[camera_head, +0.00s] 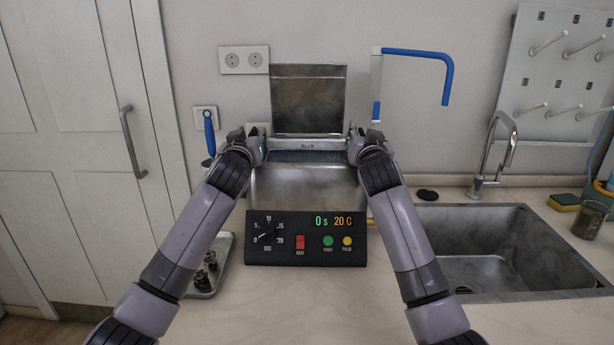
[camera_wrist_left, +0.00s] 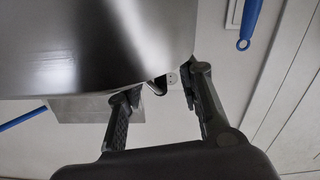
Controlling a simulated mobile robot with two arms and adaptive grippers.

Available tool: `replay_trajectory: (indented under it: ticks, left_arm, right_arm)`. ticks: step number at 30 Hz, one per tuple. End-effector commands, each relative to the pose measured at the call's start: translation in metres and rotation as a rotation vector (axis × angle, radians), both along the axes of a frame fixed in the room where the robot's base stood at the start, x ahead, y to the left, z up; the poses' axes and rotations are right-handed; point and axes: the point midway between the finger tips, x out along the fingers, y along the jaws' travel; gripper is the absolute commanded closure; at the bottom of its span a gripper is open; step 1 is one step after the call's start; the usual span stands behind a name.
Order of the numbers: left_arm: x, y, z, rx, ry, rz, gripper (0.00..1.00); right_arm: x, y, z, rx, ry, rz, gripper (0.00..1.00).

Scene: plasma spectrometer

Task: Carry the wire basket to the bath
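The bath (camera_head: 305,190) is a steel tank with a raised lid (camera_head: 308,98) and a black control panel (camera_head: 305,250) reading "0 s 20 C". A bluish mesh strip at its opening, between my grippers, looks like the wire basket (camera_head: 305,156); most of it is hidden behind the steel front. My left gripper (camera_head: 258,148) is at the bath's left rear corner. In the left wrist view its fingers (camera_wrist_left: 161,85) are spread, with a small dark hooked piece between the tips, beside the steel body. My right gripper (camera_head: 354,147) is at the right rear corner, its fingers too small to read.
A steel sink (camera_head: 490,245) with a tap (camera_head: 493,150) lies to the right. A small tray (camera_head: 205,285) with metal parts is at the left, partly behind my left arm. A pegboard (camera_head: 560,70) hangs at upper right. The counter in front of the panel is clear.

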Motion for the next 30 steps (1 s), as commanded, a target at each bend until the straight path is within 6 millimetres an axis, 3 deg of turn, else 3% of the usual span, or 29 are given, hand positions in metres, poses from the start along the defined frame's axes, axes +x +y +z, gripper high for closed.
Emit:
replay_trajectory:
  ticks: [15, 30]
  left_arm:
    - [0.0101, -0.0003, 0.0002, 0.001, 0.0, 0.0, 0.67]
    - [0.01, 0.0001, -0.0002, 0.001, 0.0, 0.0, 0.99]
  right_arm:
    - [0.0101, 0.0001, -0.0001, 0.0, 0.0, 0.001, 0.67]
    - [0.01, -0.0001, -0.0003, 0.0, 0.0, 0.001, 0.99]
